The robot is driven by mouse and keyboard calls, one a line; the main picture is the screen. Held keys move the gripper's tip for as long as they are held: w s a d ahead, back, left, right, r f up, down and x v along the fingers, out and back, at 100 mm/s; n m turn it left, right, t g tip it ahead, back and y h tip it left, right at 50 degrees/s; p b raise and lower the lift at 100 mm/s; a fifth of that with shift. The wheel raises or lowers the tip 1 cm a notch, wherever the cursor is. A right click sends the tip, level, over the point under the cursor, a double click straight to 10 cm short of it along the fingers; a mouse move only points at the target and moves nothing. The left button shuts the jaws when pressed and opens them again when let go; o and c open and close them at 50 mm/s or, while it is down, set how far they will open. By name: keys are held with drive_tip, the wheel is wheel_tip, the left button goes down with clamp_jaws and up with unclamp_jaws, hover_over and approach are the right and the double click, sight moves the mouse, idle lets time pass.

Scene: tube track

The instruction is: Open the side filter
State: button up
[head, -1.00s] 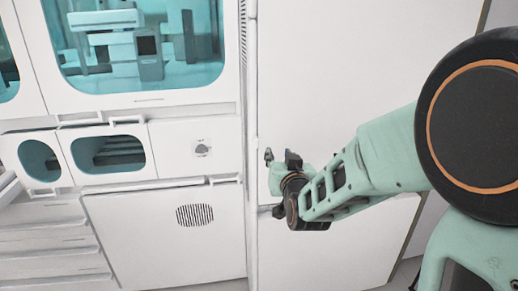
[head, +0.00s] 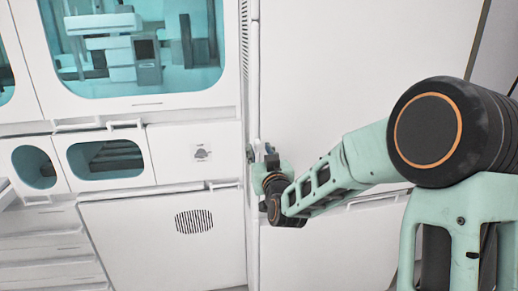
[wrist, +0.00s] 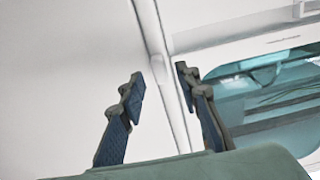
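No part is labelled as the side filter, so I cannot tell for sure which one it is. A tall white side panel (head: 360,75) stands right of the machine's front corner, with a narrow vertical slotted strip (head: 246,55) along that corner. My gripper (head: 260,153) is at the corner, below the slotted strip, in front of the panel's left edge. In the wrist view my gripper (wrist: 160,80) has its two fingers apart, with nothing between them. A long pale vertical edge (wrist: 158,50) shows behind the gap. Contact with it cannot be told.
A white horizontal handle (head: 380,199) shows on the right-hand side, behind my arm. The front has a large teal window (head: 150,75), a smaller window (head: 105,157) and a lower door with a round vent (head: 194,221). Stepped white surfaces (head: 40,250) lie at the lower left.

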drive_tip(key=shift+x, duration=0.85)
clamp_jaws()
